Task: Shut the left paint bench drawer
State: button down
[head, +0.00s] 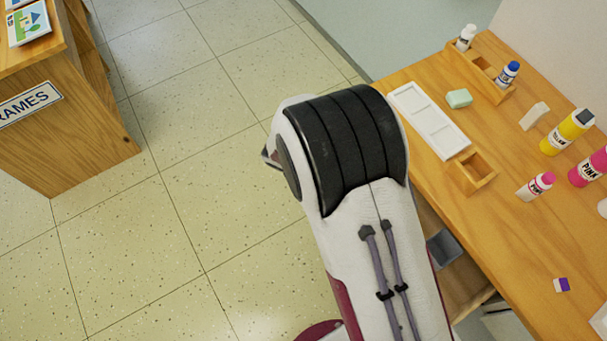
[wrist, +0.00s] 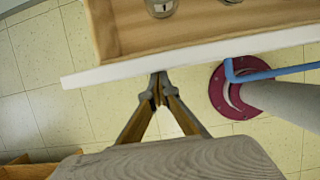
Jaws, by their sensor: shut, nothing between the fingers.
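In the wrist view an open drawer (wrist: 190,48) shows a white front panel, a wooden inside and two small round metallic items at the top edge. A blue bar handle (wrist: 280,72) stands off the front at the right. My gripper (wrist: 158,88) is shut and empty, its fingertips at the outer side of the white front, left of the handle. I cannot tell whether they touch it. In the head view my arm hides the gripper and most of what lies below the paint bench (head: 490,225); a wooden opening with a grey item (head: 443,248) shows beside the arm.
The bench top holds a white palette (head: 428,120), a small wooden box (head: 472,172), a bottle rack (head: 480,68), a yellow bottle (head: 566,132) and pink bottles (head: 590,167). A wooden cabinet (head: 70,130) stands at the left. Tiled floor (head: 190,190) between is clear.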

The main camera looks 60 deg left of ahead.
jog(key=w, duration=1.6)
jog(key=shift+w, duration=0.1)
jog(key=shift+s+a, duration=0.1)
jog(key=shift+s, duration=0.55)
jog(key=s, duration=0.3)
jog(key=shift+s, duration=0.2)
jog(key=v, duration=1)
jog(key=shift+s, duration=0.1)
